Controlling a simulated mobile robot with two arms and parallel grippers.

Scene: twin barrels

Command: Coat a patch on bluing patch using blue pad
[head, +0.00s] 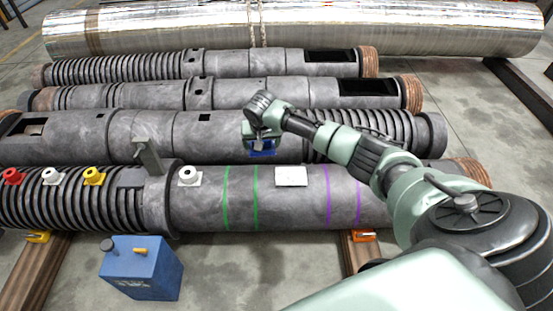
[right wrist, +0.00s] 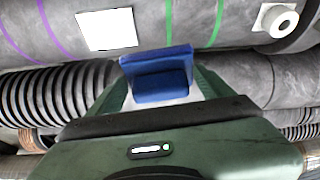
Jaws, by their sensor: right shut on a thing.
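My right gripper (head: 261,137) is shut on a blue pad (head: 262,153) and holds it over the barrels, behind the nearest one. In the right wrist view the blue pad (right wrist: 157,72) sits between the two green fingers of the gripper (right wrist: 160,98). A plain white rectangular patch (head: 291,176) lies on top of the nearest barrel (head: 205,205), between a green line pair and a purple line pair. In the right wrist view the white patch (right wrist: 107,30) is apart from the pad. No blue shows on it. My left gripper is not in view.
A blue box (head: 142,268) with an orange part on top stands on the floor in front. Red, white and yellow fittings (head: 93,176) sit along the nearest barrel's left part. A grey upright bracket (head: 147,155) stands behind them. More barrels lie behind.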

